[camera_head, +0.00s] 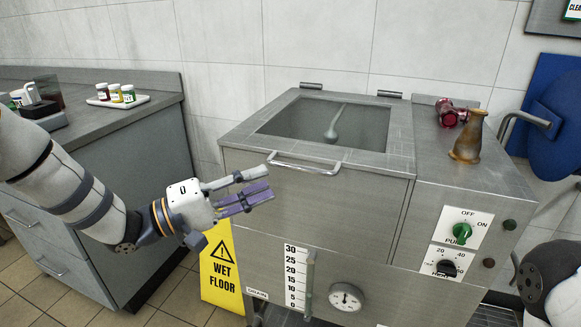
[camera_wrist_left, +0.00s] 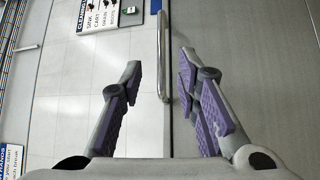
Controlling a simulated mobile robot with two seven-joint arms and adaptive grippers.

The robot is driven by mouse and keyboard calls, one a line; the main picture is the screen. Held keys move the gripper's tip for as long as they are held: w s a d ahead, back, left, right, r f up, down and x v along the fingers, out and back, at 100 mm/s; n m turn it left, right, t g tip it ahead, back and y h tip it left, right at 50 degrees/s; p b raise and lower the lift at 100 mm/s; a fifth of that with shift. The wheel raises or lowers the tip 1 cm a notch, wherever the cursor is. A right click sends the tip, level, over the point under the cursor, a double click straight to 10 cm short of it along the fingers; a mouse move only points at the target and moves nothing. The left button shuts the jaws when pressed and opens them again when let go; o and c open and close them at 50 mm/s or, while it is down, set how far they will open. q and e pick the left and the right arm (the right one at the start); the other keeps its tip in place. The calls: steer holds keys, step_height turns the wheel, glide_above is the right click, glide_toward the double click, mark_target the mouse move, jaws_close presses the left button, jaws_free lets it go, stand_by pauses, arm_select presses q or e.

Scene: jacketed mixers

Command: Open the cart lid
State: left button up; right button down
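The cart is a grey metal mixer, and its lid (camera_head: 385,163) lies flat and shut on top, with a dark window in it. A bar handle (camera_head: 305,165) sits at the lid's front edge. It also shows in the left wrist view (camera_wrist_left: 161,60), lying between the fingers' lines and ahead of them. My left gripper (camera_head: 257,184) is open and empty, just left of the handle and slightly below it, with purple finger pads; it also shows in the left wrist view (camera_wrist_left: 160,68). No contact with the handle is visible. My right gripper is not in view.
A brown flask (camera_head: 467,140) and a red glass item (camera_head: 447,112) stand on the cart's right side. A counter (camera_head: 140,112) with jars on a tray (camera_head: 118,100) is at left. A yellow wet-floor sign (camera_head: 221,268) stands below my left gripper. Two hinges are at the lid's back.

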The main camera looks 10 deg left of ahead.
mark_target(296, 169)
arm_select(q)
steer(key=x, duration=0.9)
steer(key=shift+a, duration=0.1)
jaws_close()
